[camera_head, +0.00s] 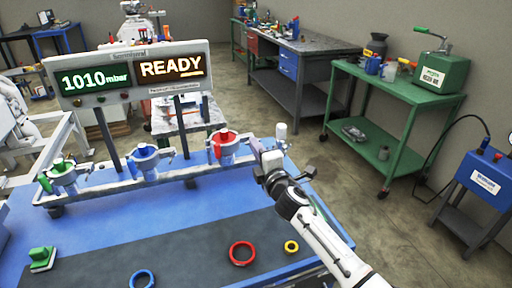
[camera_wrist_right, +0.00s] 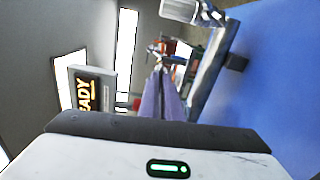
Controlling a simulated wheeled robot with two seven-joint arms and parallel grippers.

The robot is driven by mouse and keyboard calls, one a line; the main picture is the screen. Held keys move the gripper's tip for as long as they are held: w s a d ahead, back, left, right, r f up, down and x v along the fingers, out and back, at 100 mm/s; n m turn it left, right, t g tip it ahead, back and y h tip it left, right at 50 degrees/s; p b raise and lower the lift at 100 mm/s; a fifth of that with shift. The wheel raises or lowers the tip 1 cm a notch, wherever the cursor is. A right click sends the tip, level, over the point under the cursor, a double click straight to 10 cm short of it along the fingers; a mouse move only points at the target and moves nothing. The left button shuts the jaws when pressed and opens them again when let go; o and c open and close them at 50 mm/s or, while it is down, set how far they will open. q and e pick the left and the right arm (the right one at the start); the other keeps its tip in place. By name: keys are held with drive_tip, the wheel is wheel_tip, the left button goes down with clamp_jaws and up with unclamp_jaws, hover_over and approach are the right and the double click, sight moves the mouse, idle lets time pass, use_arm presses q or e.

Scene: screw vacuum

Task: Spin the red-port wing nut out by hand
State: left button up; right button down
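The red port (camera_head: 228,137) is the rightmost of three ports on the raised white rail. It has a red ring on top, a pale flange body and a red lever on its left side. My right gripper (camera_head: 258,150) is just right of the red port, pointing at its side. In the right wrist view, its lavender fingers (camera_wrist_right: 162,97) lie close together, with small metal and red parts (camera_wrist_right: 160,48) at their tips. The wing nut cannot be made out clearly there, nor whether the fingers grip it. My left gripper is not in view.
The blue port (camera_head: 146,157) and green port (camera_head: 64,174) stand left along the rail (camera_head: 110,186). The display (camera_head: 130,75) reads 1010 mbar and READY.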

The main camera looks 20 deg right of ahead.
drive_tip(key=shift+r, duration=0.15)
drive_tip(key=c, duration=2.1)
unclamp_jaws()
drive_tip(key=shift+o, duration=0.6)
drive_tip(key=shift+w, duration=0.1)
drive_tip(key=s, duration=1)
drive_tip(key=shift+s+d, duration=0.15)
drive_tip(key=shift+s, duration=0.05)
